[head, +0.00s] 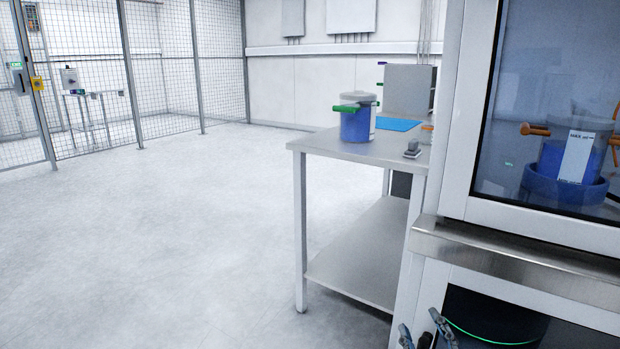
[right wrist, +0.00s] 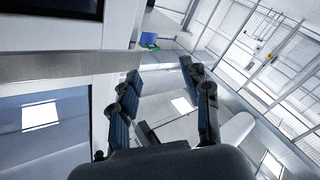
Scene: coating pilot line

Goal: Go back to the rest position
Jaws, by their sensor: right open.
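My right gripper (head: 423,331) shows at the bottom edge of the head view, in front of the lower part of the glazed cabinet; only its blue-padded fingertips are visible there. In the right wrist view my right gripper (right wrist: 161,72) has its two fingers apart with nothing between them. My left gripper is not in view.
The cabinet's steel ledge (head: 520,262) juts out close to my right gripper. A steel table (head: 355,155) beyond holds a blue container with a green handle (head: 355,124) and a blue mat (head: 398,124). A blue vessel (head: 565,170) stands behind the glass. Floor at left is clear.

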